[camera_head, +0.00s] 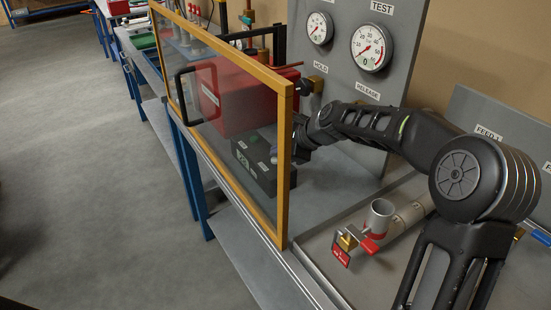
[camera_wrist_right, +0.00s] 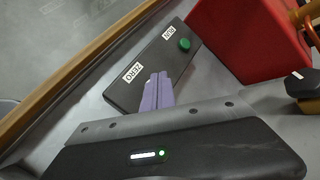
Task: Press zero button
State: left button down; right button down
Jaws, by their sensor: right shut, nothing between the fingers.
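A black control box (camera_head: 250,165) lies on the bench behind a clear guard panel, seen through it in the head view. In the right wrist view the box (camera_wrist_right: 122,93) carries a ZERO label (camera_wrist_right: 132,72) and another label beside a green button (camera_wrist_right: 184,45). My right gripper (camera_wrist_right: 158,80) is shut and empty, its fingertips over the box next to the ZERO label. No button shows beside that label; the fingers cover that spot. I cannot tell whether the fingertips touch the box. In the head view the panel's frame partly hides this gripper. My left gripper is not in view.
A yellow-framed clear guard (camera_head: 283,170) with a black handle stands along the bench's front edge. A red block (camera_head: 232,95) sits behind the box. A grey gauge panel (camera_head: 345,75) rises behind.

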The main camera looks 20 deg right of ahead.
jog(key=shift+f, duration=0.1)
dwell(0.4)
jog(key=shift+f, duration=0.35)
dwell(0.3)
jog(key=shift+r, duration=0.45)
jog(key=shift+p, duration=0.3)
notch_tip(320, 180, up, 6)
jog(key=p, duration=0.5)
jog(key=shift+p, duration=0.4)
